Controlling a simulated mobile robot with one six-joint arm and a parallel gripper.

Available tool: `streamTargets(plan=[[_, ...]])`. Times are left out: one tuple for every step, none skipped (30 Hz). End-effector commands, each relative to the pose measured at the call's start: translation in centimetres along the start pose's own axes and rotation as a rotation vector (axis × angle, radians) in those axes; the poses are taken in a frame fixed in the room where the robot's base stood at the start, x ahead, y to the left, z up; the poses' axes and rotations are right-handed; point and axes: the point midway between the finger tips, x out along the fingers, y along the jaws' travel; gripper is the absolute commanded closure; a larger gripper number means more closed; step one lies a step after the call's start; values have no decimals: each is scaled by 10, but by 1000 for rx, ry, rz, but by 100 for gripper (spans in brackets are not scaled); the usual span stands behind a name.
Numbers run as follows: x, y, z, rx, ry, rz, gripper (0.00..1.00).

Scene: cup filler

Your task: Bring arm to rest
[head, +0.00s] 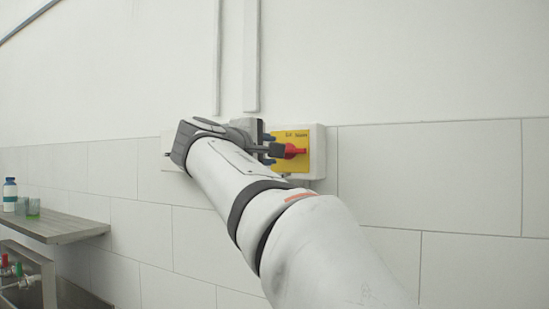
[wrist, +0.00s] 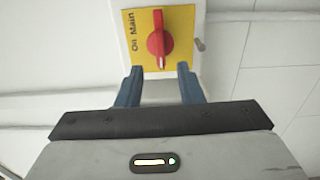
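My arm stretches from the lower right up to a box on the wall in the head view. My gripper (head: 268,148) is in front of a yellow panel (head: 293,165) with a red rotary switch (head: 291,151). In the wrist view, my gripper (wrist: 158,82) has its two blue fingers spread apart with nothing between them. The red switch (wrist: 160,43) lies beyond the fingertips on the yellow panel (wrist: 178,20), which bears the words "On" and "Main". Whether a fingertip touches the panel I cannot tell.
A metal shelf (head: 60,232) at the left holds a bottle (head: 10,192) and green cups (head: 33,207). Below it are taps (head: 20,272) over a basin. Conduits (head: 251,60) run up the wall. The tiled wall to the right is bare.

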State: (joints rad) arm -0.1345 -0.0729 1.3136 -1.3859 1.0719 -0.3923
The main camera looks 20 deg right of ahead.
Motion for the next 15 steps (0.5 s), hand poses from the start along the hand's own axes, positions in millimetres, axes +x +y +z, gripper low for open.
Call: streamTargets(plan=[[-7, -1, 0, 2, 2, 0, 66], [-9, -1, 0, 2, 2, 0, 66], [-12, -1, 0, 2, 2, 0, 66], [-13, 0, 0, 1, 1, 0, 66], [-14, 0, 0, 1, 1, 0, 66], [-15, 0, 0, 1, 0, -1, 66], [-15, 0, 0, 1, 0, -1, 66], [-15, 0, 0, 1, -1, -1, 66], [-15, 0, 0, 1, -1, -1, 66], [-15, 0, 0, 1, -1, -1, 66], [-15, 0, 1, 1, -1, -1, 66], [-15, 0, 0, 1, -1, -1, 66], [-15, 0, 0, 1, -1, -1, 66], [-15, 0, 0, 1, -1, -1, 66], [-15, 0, 0, 1, -1, -1, 66]])
